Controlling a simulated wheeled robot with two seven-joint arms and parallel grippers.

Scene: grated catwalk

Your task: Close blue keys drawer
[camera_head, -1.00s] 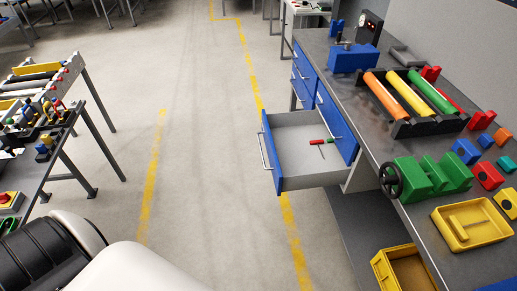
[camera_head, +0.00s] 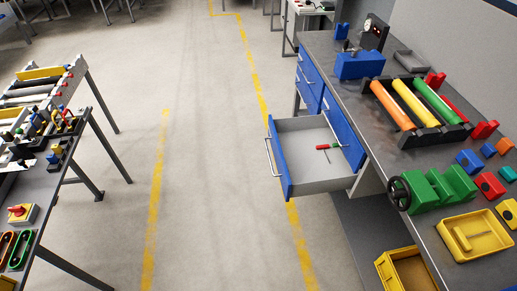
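A drawer with a blue front (camera_head: 279,157) and a light grey inside stands pulled out from the workbench (camera_head: 404,161) on the right. A silver bar handle (camera_head: 270,157) runs along its front. I cannot make out keys. Neither of my grippers shows in the head view.
Closed blue drawers (camera_head: 308,82) sit farther back in the bench. A green vise-like device (camera_head: 437,188) with a black handwheel stands on the benchtop near the drawer. A yellow bin (camera_head: 405,270) is below. Another table (camera_head: 45,185) stands left; the floor between is clear.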

